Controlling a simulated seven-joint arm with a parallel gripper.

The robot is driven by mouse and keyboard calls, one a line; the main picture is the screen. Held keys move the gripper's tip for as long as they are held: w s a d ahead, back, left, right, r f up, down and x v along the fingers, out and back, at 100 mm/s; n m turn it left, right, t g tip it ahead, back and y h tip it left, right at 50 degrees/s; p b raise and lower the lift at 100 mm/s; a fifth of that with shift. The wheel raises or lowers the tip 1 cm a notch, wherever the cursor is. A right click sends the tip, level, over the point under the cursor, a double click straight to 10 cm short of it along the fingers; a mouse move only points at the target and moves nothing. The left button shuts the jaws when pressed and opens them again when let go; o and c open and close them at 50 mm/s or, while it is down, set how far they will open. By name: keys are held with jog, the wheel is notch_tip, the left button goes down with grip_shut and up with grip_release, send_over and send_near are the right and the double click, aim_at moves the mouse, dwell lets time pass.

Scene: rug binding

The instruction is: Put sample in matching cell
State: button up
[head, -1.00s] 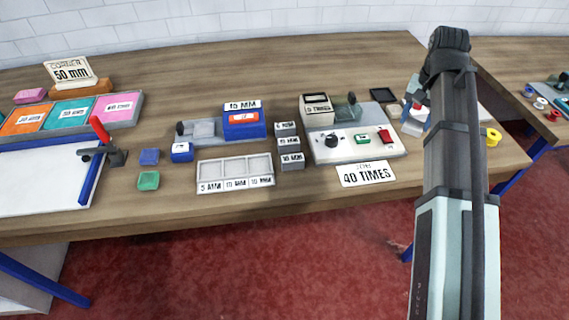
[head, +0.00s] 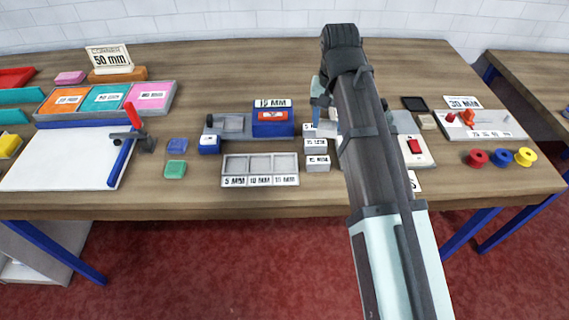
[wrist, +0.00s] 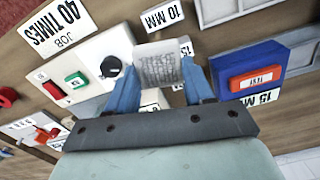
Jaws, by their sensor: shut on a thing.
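My gripper (wrist: 160,72) is shut on a pale grey sample (wrist: 162,58) with a faint woven or printed face, held between its blue fingers. In the head view my arm hides most of my gripper (head: 321,108), which is over the right side of the small labelled blocks. The grey cell tray (head: 228,165) is to the left of my gripper. Its three cells look bare, with labels on the front; the left one reads 5 MM and the middle one 10 MM. Its edge also shows at the top right of the wrist view (wrist: 225,12).
A blue tester (head: 272,129) marked 15 MM stands behind the tray. Small labelled blocks (head: 316,147) stand right of the tray. A white panel (head: 418,153) with a red switch lies to the right.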

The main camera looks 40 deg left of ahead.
jog(key=n, duration=0.2)
send_over(285, 165)
jog(key=w, duration=0.1)
jog(key=shift+s+a+f, duration=0.15)
jog(key=shift+f, duration=2.35)
jog(key=shift+s+a+f, duration=0.1)
jog(key=shift+a+f, duration=0.05)
jog(key=shift+f, duration=2.35)
jog(key=shift+s+d+f, duration=0.1)
jog(key=shift+f, duration=0.3)
jog(key=shift+d+f, duration=0.1)
jog(key=shift+f, duration=0.15)
jog(key=o, duration=1.1)
jog(key=shift+s, duration=0.1)
jog(key=shift+c, duration=0.2)
jog(key=shift+o, duration=0.2)
jog(key=shift+r, duration=0.4)
jog(key=r, duration=1.2)
jog(key=shift+w+a+r, duration=0.2)
jog(key=shift+r, duration=0.05)
